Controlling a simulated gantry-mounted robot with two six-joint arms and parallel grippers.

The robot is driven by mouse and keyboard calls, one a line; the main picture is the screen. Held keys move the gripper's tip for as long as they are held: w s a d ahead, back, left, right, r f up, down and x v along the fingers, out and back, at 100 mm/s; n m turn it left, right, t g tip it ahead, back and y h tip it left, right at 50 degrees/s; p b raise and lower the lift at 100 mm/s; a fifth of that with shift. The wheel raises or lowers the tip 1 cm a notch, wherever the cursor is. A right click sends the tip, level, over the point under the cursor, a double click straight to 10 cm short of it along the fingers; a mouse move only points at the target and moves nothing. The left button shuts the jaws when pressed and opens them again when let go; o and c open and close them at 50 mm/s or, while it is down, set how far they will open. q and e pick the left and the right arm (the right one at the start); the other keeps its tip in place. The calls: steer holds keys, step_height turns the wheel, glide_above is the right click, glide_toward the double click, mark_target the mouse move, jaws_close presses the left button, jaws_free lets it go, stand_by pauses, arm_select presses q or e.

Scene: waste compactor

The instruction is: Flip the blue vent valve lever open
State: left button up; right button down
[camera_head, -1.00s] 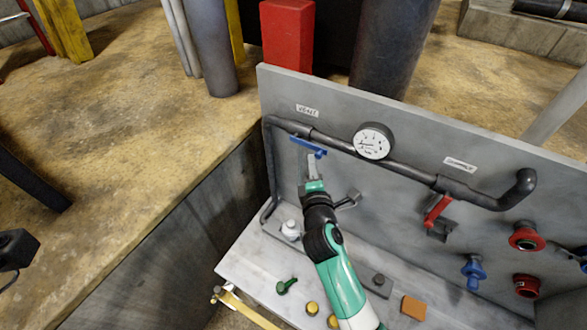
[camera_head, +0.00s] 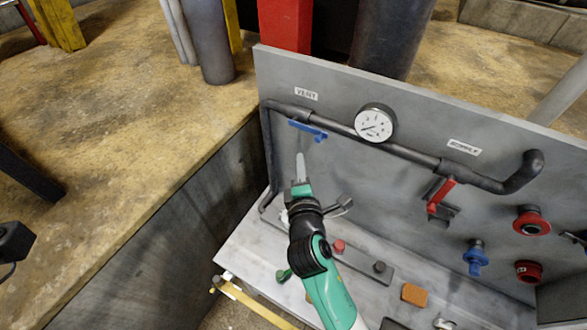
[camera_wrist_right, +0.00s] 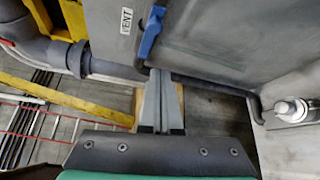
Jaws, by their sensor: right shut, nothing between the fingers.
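The blue vent valve lever (camera_head: 306,128) is on the dark pipe below the VENT label (camera_head: 306,94), at the panel's upper left. It lies roughly along the pipe, its right end slightly lower in the picture. My right gripper (camera_head: 300,156) is shut and empty, with its fingertips a little below the lever in the head view. In the right wrist view the blue lever (camera_wrist_right: 151,32) is just beyond the closed fingertips (camera_wrist_right: 160,72), and a small gap shows between them.
A pressure gauge (camera_head: 375,122) is on the pipe right of the lever. A red lever (camera_head: 440,194) hangs farther right. Red and blue knobs (camera_head: 474,256) are at the lower right. The grey panel (camera_head: 420,120) stands close behind the lever.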

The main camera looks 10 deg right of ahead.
steer(key=s+a+r, duration=0.2)
steer(key=s, duration=0.1)
stand_by(0.5)
steer(key=s+d+r+m+t+h+p, duration=0.1)
steer(key=d+r+m+p, duration=0.2)
steer(key=r, duration=0.7)
steer(key=s+d+r+m+t+h, duration=0.1)
steer(key=d+r+m+t, duration=0.1)
steer(key=d+r, duration=0.5)
steer(key=d+r+m+t+h+p, duration=0.1)
steer(key=d+r+m+p, duration=0.15)
steer(key=r, duration=0.95)
steer(key=s+a+r+m+t+y, duration=0.3)
steer(key=s+r+m+t+y, duration=0.4)
steer(key=s+r, duration=0.9)
steer(key=r+m, duration=0.1)
steer(key=m, duration=0.2)
steer(key=shift+s+y, duration=0.15)
steer(key=shift+y, duration=0.25)
